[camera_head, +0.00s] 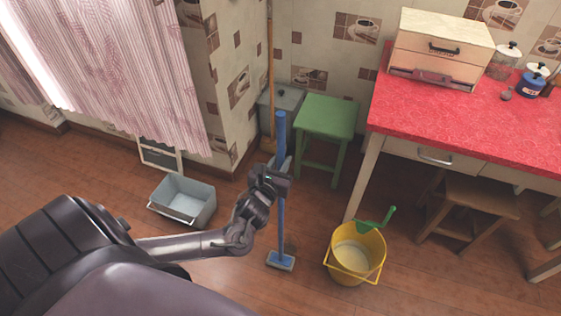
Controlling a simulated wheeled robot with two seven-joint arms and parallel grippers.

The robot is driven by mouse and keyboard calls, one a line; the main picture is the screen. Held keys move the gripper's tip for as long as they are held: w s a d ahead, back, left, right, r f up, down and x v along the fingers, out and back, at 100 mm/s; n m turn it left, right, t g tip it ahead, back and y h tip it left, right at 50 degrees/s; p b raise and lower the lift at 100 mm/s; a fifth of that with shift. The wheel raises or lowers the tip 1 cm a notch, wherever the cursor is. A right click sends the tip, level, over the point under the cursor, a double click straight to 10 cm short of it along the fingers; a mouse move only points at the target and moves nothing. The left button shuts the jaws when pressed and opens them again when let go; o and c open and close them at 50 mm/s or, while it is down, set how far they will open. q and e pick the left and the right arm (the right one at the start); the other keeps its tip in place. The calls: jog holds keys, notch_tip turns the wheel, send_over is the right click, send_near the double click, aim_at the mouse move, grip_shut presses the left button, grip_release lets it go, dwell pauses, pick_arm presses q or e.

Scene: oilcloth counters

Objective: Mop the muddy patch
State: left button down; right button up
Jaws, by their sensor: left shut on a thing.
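A blue mop (281,225) stands nearly upright on the wooden floor, its flat blue-and-grey head (280,260) down on the boards. My left gripper (281,174) is shut on the handle around its middle. The fingers partly hide the handle there. A faint darker patch (293,243) of floor shows beside the mop head, but I cannot tell clearly whether it is mud. My right gripper is not in view.
A yellow bucket (372,243) with whitish contents and a green-handled tool stands right of the mop head. A grey bin (185,199) is at left. A green stool (327,116) and a red-topped counter (430,115) stand behind and right.

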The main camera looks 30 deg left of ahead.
pick_arm(q)
jog(key=shift+f+b, duration=0.4)
jog(key=shift+f, duration=0.35)
jog(key=shift+r+b+x, duration=0.15)
jog(key=shift+r+x, duration=0.05)
jog(key=shift+x, duration=0.95)
jog(key=shift+r+b+x, duration=0.15)
jog(key=shift+r+x, duration=0.05)
jog(key=shift+x, duration=0.9)
jog(key=shift+w, duration=0.15)
jog(key=b+x, duration=0.1)
jog(key=x, duration=0.1)
jog(key=a+b+x, duration=0.1)
jog(key=x, duration=0.1)
jog(key=shift+f, duration=0.15)
